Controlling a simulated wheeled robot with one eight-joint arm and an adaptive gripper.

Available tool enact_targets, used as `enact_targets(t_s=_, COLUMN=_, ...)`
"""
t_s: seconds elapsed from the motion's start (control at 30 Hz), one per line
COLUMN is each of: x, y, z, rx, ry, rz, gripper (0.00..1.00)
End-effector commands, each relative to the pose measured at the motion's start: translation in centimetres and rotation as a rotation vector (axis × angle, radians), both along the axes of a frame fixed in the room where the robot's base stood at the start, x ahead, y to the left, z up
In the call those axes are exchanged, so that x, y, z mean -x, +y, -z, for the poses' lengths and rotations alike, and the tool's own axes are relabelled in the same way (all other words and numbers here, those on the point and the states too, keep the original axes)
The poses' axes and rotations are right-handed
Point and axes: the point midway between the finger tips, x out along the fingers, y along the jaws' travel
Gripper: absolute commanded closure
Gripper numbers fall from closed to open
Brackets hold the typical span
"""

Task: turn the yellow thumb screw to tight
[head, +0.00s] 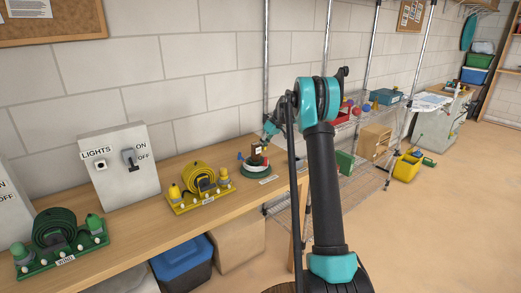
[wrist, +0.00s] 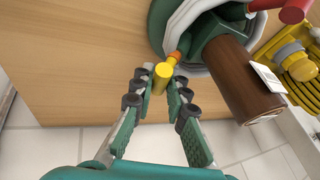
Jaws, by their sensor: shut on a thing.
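The yellow thumb screw (wrist: 162,76) shows in the wrist view, with an orange part at its far end beside the white rim of a round green-and-white fixture (wrist: 185,45). My gripper (wrist: 160,86) has its two fingers on either side of the screw and is shut on it. In the head view my gripper (head: 271,127) is at the fixture (head: 250,171) on the bench, and the screw cannot be made out there. The screw's turn position cannot be read.
A brown cylinder (wrist: 240,78) with a white tag stands out of the fixture, close to my right finger. A red part (wrist: 294,10) is beyond it. On the wooden bench (head: 145,205), a yellow hose stand (head: 199,181) is left of the fixture. A wire shelf (head: 350,118) stands to the right.

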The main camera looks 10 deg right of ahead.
Motion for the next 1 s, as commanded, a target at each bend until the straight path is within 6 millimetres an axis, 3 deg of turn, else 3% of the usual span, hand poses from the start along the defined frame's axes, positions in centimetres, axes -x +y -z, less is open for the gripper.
enact_targets(t_s=0.47, x=-0.09, y=-0.21, z=0.02, rx=0.067, ry=0.035, rz=0.094, gripper=1.00)
enact_targets(t_s=1.0, x=-0.21, y=-0.42, z=0.18, rx=0.330, ry=0.186, rz=0.477, gripper=1.00)
